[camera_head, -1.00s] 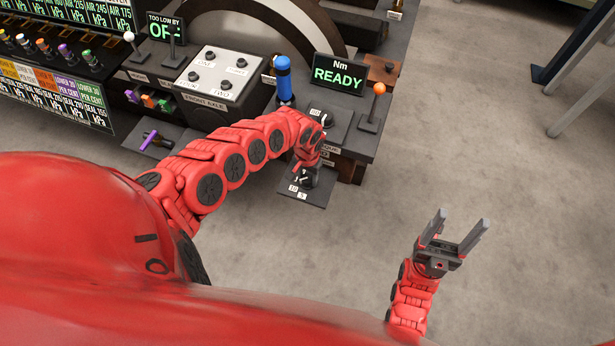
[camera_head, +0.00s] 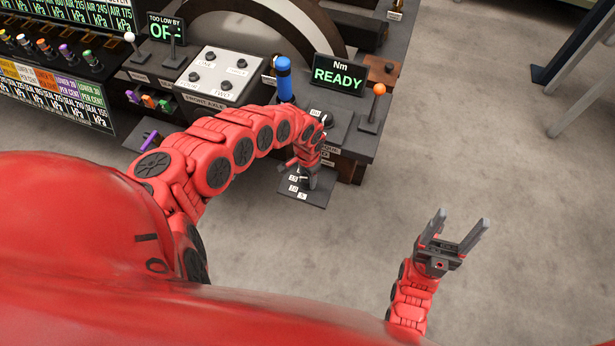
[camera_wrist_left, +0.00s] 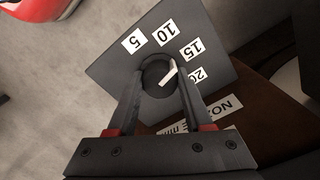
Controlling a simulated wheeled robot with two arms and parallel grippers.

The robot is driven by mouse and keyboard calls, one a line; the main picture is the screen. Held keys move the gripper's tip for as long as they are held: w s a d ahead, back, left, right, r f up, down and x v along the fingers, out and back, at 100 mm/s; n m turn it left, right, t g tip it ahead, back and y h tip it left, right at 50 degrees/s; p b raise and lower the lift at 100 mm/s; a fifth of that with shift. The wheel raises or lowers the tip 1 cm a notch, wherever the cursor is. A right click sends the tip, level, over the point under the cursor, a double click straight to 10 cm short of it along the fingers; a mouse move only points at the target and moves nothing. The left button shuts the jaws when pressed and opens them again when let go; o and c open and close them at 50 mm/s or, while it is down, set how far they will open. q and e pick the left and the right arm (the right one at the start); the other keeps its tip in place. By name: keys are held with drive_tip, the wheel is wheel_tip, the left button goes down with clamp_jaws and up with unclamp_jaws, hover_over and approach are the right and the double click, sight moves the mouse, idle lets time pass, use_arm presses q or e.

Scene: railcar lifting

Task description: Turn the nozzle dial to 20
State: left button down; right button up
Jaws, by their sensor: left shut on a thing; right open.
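The nozzle dial is a round dark knob (camera_wrist_left: 155,74) with a white pointer (camera_wrist_left: 169,73) on a dark square plate (camera_wrist_left: 120,72) in the left wrist view. Labels 5, 10, 15 and 20 (camera_wrist_left: 197,76) curve around it. The pointer leans up and right; exactly which mark it meets is hard to tell. The plate also shows in the head view (camera_head: 319,194), low on the console's front. My left gripper (camera_wrist_left: 157,72) is shut on the knob, one finger on each side. My right gripper (camera_head: 460,232) is open and empty, away from the console.
Above the dial plate, the console carries another knob (camera_head: 325,116), a blue handle (camera_head: 284,80), an orange-topped lever (camera_head: 375,105) and a READY display (camera_head: 339,75). A white-faced button panel (camera_head: 218,75) is to the left. Open floor lies right.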

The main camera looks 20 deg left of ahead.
use_arm(q)
drive_tip(key=m, duration=0.2)
drive_tip(key=shift+w+m, duration=0.1)
drive_tip(key=shift+m, duration=0.3)
drive_tip(key=m, duration=0.3)
drive_tip(key=shift+m, duration=0.3)
drive_tip(key=m, duration=0.6)
drive_tip(key=shift+m, duration=0.4)
drive_tip(key=shift+c, duration=1.5)
unclamp_jaws()
